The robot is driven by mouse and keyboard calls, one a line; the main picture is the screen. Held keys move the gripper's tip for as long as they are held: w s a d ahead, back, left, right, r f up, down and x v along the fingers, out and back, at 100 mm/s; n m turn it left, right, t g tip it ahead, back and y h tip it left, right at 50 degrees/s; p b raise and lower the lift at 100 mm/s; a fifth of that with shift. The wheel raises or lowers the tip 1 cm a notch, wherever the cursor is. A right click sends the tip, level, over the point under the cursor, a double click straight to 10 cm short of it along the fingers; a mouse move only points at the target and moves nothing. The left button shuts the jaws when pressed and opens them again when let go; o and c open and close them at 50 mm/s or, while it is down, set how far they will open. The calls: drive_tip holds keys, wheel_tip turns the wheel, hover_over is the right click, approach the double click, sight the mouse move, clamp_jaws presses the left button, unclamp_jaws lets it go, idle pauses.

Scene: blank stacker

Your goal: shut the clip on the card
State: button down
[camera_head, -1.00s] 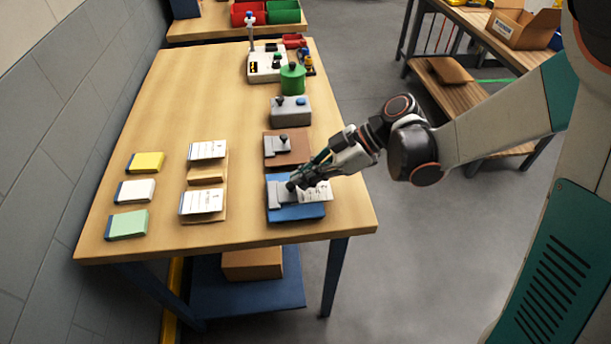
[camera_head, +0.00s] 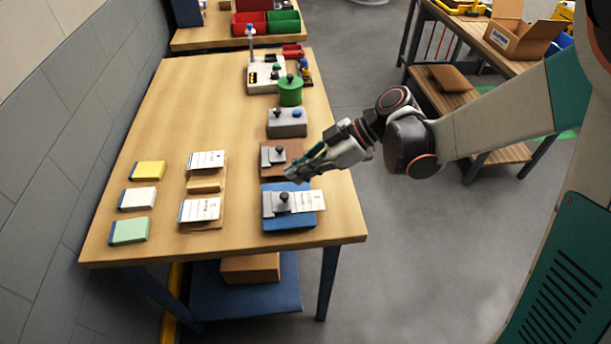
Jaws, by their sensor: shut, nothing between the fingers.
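A blue base (camera_head: 289,223) sits at the near right of the table. A grey clip (camera_head: 270,207) with a dark knob lies on it. A white printed card (camera_head: 308,201) lies flat with its left end at the clip, and its right end reaches past the base. I cannot tell from this view how tightly the clip sits on the card. My gripper (camera_head: 290,177) is shut and empty, just above and behind the blue base, apart from the knob. A brown base (camera_head: 294,151) with a similar grey clip stands behind it, partly hidden by my gripper.
White cards on wooden stands (camera_head: 202,224) and yellow, white and green pads (camera_head: 130,231) are at the left. The table middle is clear.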

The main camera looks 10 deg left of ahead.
drive_tip(key=d+f, duration=0.1)
drive_tip(key=d, duration=0.2)
drive_tip(key=w+d+f, duration=0.1)
drive_tip(key=d, duration=0.2)
drive_tip(key=w+d+f+p, duration=0.1)
drive_tip(key=d+f, duration=0.1)
drive_tip(key=d, duration=0.1)
drive_tip(key=shift+f, duration=0.1)
drive_tip(key=s+d+r+m+t+h, duration=0.4)
drive_tip(key=s+d+r+m+h, duration=0.1)
drive_tip(key=m, duration=0.5)
drive_tip(key=s+d+r+m+t+h, duration=0.5)
drive_tip(key=s+d+r+m, duration=0.3)
drive_tip(key=d, duration=0.4)
drive_tip(key=shift+d+r+m, duration=0.3)
drive_tip(key=shift+r+m, duration=0.35)
drive_tip(key=shift+m, duration=0.45)
drive_tip(key=c, duration=2.4)
unclamp_jaws()
drive_tip(key=shift+s, duration=0.15)
